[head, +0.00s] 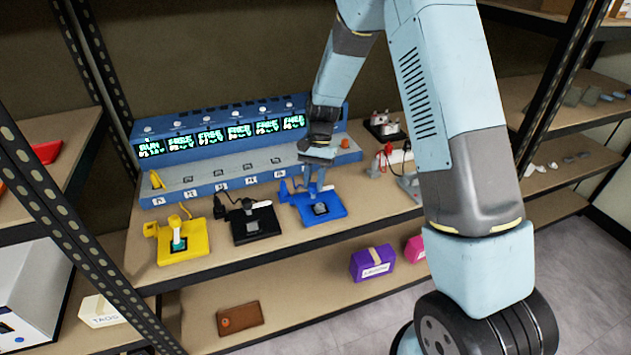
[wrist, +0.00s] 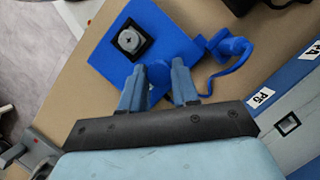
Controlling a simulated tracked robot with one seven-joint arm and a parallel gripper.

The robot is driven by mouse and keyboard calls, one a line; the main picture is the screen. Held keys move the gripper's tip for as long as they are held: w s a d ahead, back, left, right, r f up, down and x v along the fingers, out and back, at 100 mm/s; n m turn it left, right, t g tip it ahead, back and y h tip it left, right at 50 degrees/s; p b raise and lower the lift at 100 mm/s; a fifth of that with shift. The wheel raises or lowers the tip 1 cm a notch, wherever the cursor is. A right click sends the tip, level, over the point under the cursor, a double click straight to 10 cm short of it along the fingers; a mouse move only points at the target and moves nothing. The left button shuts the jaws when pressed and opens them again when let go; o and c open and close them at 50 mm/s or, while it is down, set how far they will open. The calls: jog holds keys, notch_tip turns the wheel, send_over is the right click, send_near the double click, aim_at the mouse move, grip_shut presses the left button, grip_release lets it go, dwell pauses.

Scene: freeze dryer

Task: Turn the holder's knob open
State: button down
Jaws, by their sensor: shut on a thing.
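The blue holder (head: 330,212) lies flat near the front of the bench shelf, and it also shows in the wrist view (wrist: 105,50). A grey round piece (wrist: 129,39) sits in its black square seat. My gripper (head: 312,184) comes down over the holder's back edge. In the wrist view, my gripper's (wrist: 157,72) two fingers stand on either side of a small blue part, the knob (wrist: 158,74), and are shut on it. The fingers hide much of the knob, so its turn angle is unclear. A blue plug and cable (wrist: 232,46) run beside the holder.
A black holder (head: 252,224) and a yellow holder (head: 184,242) lie to the left. The blue freeze dryer (head: 225,180) with lit displays stands behind. Red-and-grey equipment (head: 398,160) is to the right. A purple box (head: 373,263) is on the shelf below.

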jog(key=shift+w, duration=0.15)
jog(key=c, duration=0.8)
grip_release()
jog(key=v, duration=1.3)
jog(key=shift+w+r, duration=0.2)
jog(key=shift+r, duration=0.05)
